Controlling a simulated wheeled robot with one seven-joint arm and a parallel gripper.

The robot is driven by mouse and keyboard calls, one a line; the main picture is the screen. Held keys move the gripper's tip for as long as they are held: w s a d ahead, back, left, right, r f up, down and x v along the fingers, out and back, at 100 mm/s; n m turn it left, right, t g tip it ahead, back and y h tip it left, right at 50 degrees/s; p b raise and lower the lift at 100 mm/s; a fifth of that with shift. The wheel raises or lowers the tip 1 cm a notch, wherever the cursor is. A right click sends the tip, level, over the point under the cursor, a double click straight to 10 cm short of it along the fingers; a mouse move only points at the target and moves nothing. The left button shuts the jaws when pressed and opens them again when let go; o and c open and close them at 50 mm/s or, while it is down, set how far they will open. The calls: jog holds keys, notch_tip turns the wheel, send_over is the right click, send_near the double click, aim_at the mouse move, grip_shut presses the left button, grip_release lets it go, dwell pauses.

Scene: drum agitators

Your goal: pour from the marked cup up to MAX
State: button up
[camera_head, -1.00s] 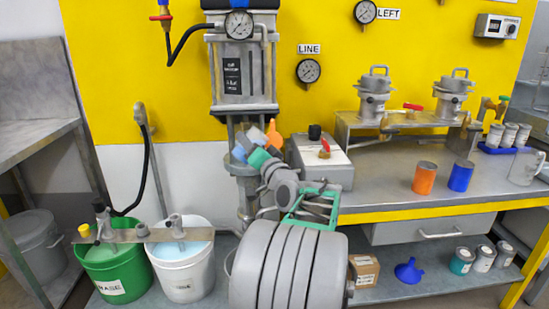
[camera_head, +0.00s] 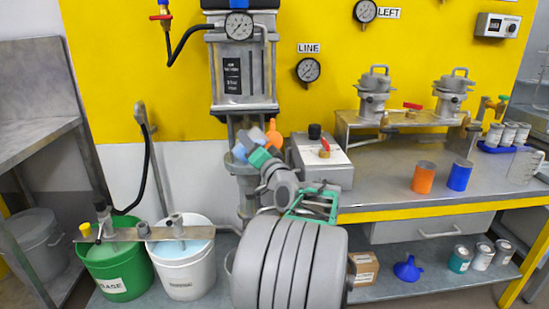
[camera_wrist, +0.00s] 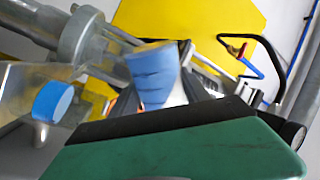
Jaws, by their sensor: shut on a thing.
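My gripper (camera_head: 262,150) is at the metal column below the gauge unit. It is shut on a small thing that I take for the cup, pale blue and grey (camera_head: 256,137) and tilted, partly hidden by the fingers. In the wrist view a blurred blue piece with dark bands (camera_wrist: 152,72) shows beyond the dark-edged green part in the foreground. A clear shape at the left there has a blue round face (camera_wrist: 52,102). A pale blue patch (camera_head: 239,152) shows beside the gripper. No MAX mark is readable, and I cannot tell whether liquid is flowing.
An orange piece (camera_head: 273,134) stands just behind the gripper. A grey box with a red lever (camera_head: 320,160) is close on the right. An orange cup (camera_head: 424,177), a blue cup (camera_head: 460,175) and a clear jug (camera_head: 525,166) stand on the bench. Green (camera_head: 115,272) and white (camera_head: 182,258) buckets stand lower left.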

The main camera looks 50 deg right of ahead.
jog(key=shift+f+m+h+p, duration=0.25)
jog(key=shift+f+m+p, duration=0.1)
jog(key=shift+m+p, duration=0.75)
jog(key=shift+f+m+h+p, duration=0.25)
jog(key=shift+f+m+p, duration=0.05)
jog(key=shift+m+p, duration=0.75)
dwell(3.6)
jog(key=n+b, duration=0.1)
jog(key=b, duration=0.1)
jog(key=n+b, duration=0.2)
jog(key=b, duration=0.1)
jog(key=shift+f+y+b, duration=0.3)
jog(key=shift+f+b, duration=0.05)
jog(key=shift+f, duration=0.05)
jog(key=shift+a+r+n+y+b, duration=0.1)
jog(key=shift+r+n+y+b, duration=0.3)
jog(key=shift+n, duration=0.75)
jog(key=shift+r+p, duration=0.45)
jog(key=shift+r, duration=0.05)
jog(key=shift+f+n+b, duration=0.5)
jog(key=shift+b, duration=0.75)
jog(key=w+a+f+n+g+y+b, duration=0.1)
jog(key=f+n+b, duration=0.5)
jog(key=b, duration=0.6)
jog(key=shift+w+a+n, duration=0.85)
jog(key=shift+a+n, duration=0.25)
jog(key=shift+a, duration=0.25)
